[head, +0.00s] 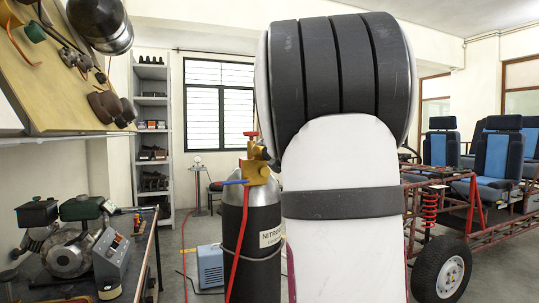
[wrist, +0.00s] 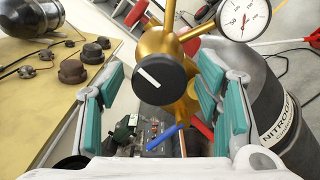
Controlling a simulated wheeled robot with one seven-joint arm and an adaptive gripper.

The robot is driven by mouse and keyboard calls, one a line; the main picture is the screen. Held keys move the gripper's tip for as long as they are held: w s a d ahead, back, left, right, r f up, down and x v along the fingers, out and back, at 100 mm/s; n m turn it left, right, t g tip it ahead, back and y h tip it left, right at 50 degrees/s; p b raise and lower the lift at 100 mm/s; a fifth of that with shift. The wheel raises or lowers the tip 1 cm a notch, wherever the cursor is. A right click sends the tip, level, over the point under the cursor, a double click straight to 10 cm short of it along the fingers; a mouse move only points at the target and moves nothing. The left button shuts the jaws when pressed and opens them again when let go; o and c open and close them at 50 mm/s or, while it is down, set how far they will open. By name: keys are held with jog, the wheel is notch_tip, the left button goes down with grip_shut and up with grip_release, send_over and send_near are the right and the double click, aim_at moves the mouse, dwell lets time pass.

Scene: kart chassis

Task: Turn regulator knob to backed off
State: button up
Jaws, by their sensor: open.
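The regulator knob (wrist: 165,80) is a round black cap in the middle of the wrist view, with a white mark slanting from upper left to centre. It sits on the brass regulator (wrist: 184,44), which also shows in the head view (head: 255,170) atop the dark nitrogen cylinder (head: 265,217). A dial gauge (wrist: 243,17) is at upper right of the wrist view. My gripper (wrist: 160,92) is open, its teal-padded fingers left and right of the knob with gaps showing. Whether the fingertips reach knob depth is unclear. In the head view my arm hides the gripper.
The cylinder (wrist: 274,103) stands close to the right finger. A red hose (head: 239,240) and blue lever (head: 235,182) are at the regulator. A workbench (head: 135,260) is left; a kart frame (head: 440,197) is right. A blue box (head: 211,265) stands on the floor.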

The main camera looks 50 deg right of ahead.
jog(key=v, duration=1.1)
jog(key=shift+s, duration=0.2)
jog(key=shift+a, duration=0.1)
jog(key=s+a+f+m+g+y+p, duration=0.15)
jog(key=a+f+m, duration=0.25)
jog(key=a+m, duration=0.4)
jog(key=a+f+m+g+y+p, duration=0.3)
jog(key=a+m, duration=0.2)
jog(key=a, duration=0.6)
jog(key=s+a+f+m+g+y+p, duration=0.1)
jog(key=s+a+f+m+g+y, duration=0.1)
jog(key=s+a, duration=0.6)
jog(key=s+a+f+m+g+y+p, duration=0.2)
jog(key=s+a+f, duration=0.5)
jog(key=a, duration=0.6)
jog(key=s+m+g+y, duration=0.1)
jog(key=m+g, duration=0.1)
jog(key=shift+s+f+m, duration=0.25)
jog(key=shift+s+m, duration=0.15)
jog(key=shift+g, duration=0.25)
